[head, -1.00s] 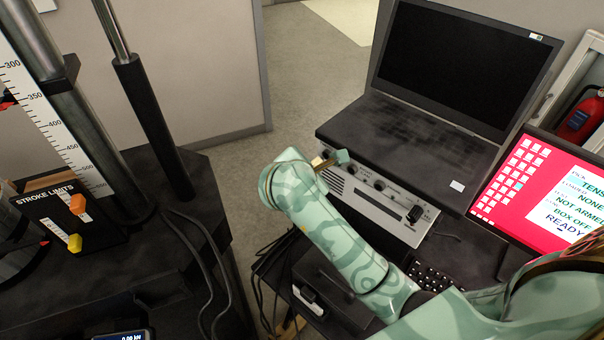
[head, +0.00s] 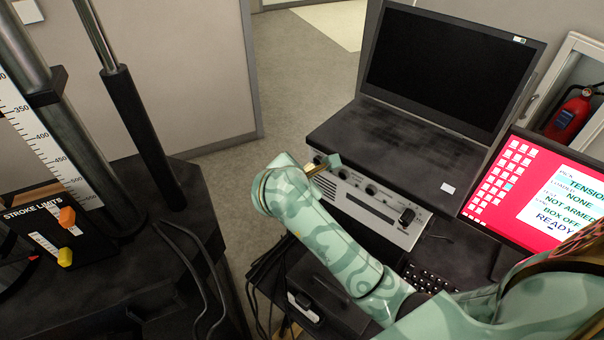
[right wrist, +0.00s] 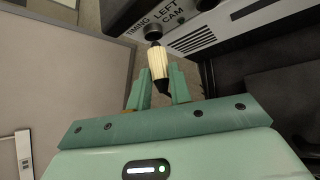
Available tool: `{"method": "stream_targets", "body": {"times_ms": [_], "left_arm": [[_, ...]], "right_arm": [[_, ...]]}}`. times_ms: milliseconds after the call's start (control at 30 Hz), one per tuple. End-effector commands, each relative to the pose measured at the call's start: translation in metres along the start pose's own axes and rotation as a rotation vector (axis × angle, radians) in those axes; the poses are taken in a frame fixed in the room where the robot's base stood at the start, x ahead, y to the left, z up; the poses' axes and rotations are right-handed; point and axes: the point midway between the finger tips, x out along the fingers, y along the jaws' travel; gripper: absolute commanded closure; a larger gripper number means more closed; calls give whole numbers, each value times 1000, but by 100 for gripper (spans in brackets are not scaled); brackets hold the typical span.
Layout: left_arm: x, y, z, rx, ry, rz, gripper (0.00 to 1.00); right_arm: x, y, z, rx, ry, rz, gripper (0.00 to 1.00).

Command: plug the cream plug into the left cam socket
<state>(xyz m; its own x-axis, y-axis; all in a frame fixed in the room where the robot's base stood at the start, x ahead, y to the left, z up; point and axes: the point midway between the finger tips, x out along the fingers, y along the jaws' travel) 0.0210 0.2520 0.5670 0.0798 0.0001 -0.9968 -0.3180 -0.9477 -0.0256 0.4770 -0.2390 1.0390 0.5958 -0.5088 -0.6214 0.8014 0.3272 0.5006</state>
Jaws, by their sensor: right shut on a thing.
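The cream plug (right wrist: 159,64) is between the two green fingers of my right gripper (right wrist: 159,88) in the right wrist view. Its dark cable end is toward the palm and its other end points at a round dark socket (right wrist: 153,33) on the panel marked LEFT CAM and TIMING. The plug's front end is very near the socket; I cannot tell whether they touch. My left gripper is not in view.
The grey box (head: 375,205) with knobs carries a dark laptop (head: 440,90). A red screen (head: 540,195) and a keyboard (head: 428,280) are to the right. A test frame with a stroke limits panel (head: 45,235) stands at left. Floor shows between them.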

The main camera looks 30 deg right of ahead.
Motion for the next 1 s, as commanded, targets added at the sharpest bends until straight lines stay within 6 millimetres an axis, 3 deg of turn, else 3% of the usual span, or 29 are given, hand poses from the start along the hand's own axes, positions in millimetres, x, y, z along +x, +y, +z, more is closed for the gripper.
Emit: {"method": "stream_targets", "body": {"times_ms": [1000], "left_arm": [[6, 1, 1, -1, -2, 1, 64]], "right_arm": [[10, 0, 10, 0, -1, 0, 100]]}}
